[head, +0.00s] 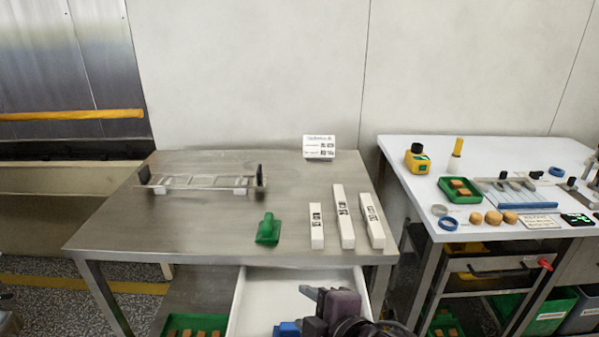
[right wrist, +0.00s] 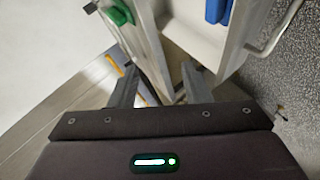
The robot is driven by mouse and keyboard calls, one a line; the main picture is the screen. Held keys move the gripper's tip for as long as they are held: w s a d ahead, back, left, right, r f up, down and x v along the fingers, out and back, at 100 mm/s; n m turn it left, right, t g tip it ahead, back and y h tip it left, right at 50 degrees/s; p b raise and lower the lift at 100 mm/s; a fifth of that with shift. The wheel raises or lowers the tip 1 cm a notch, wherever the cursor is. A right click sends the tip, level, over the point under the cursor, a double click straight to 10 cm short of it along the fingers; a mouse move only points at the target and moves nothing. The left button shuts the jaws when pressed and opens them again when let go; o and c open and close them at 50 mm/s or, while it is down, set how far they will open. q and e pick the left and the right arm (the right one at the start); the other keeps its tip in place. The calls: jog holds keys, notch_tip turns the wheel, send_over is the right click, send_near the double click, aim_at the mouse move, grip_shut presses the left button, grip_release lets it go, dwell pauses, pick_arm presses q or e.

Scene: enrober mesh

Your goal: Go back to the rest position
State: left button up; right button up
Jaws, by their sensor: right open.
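My right gripper (head: 310,306) is in front of the steel table, over the open white drawer (head: 262,285). In the right wrist view its two fingers (right wrist: 160,88) are spread apart with nothing held between them. The drawer's rim and handle show beyond the fingers there. A blue object (head: 288,328) lies beside the gripper in the head view, and blue also shows in the drawer in the right wrist view (right wrist: 217,10). My left gripper is not in view.
The steel table (head: 200,225) bears a mesh frame (head: 205,182), a green scraper (head: 268,230), several white boxes (head: 345,215) and a sign (head: 319,147). A white-topped table (head: 400,160) with tools and a green tray (head: 445,192) stands at right.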

jog(key=s+d+f+m+g+h, duration=0.35)
jog(key=s+d+f+m, duration=0.25)
jog(key=d+f+m, duration=0.25)
jog(key=s+d+f+m+g+h, duration=0.3)
jog(key=s+d+f+m+g, duration=0.1)
jog(key=s+d+f+m, duration=0.45)
notch_tip(320, 180, down, 28)
jog(key=d+p, duration=0.1)
jog(key=p, duration=0.1)
jog(key=s+d+f+g, duration=0.1)
jog(key=s+f, duration=0.7)
jog(key=s, duration=0.1)
jog(key=s+d+f+g, duration=0.1)
jog(key=s+d+f, duration=0.1)
jog(key=s+f, duration=0.6)
jog(key=shift+s+d+f+p, duration=0.25)
jog(key=shift+s+p, duration=0.05)
jog(key=shift+s, duration=0.8)
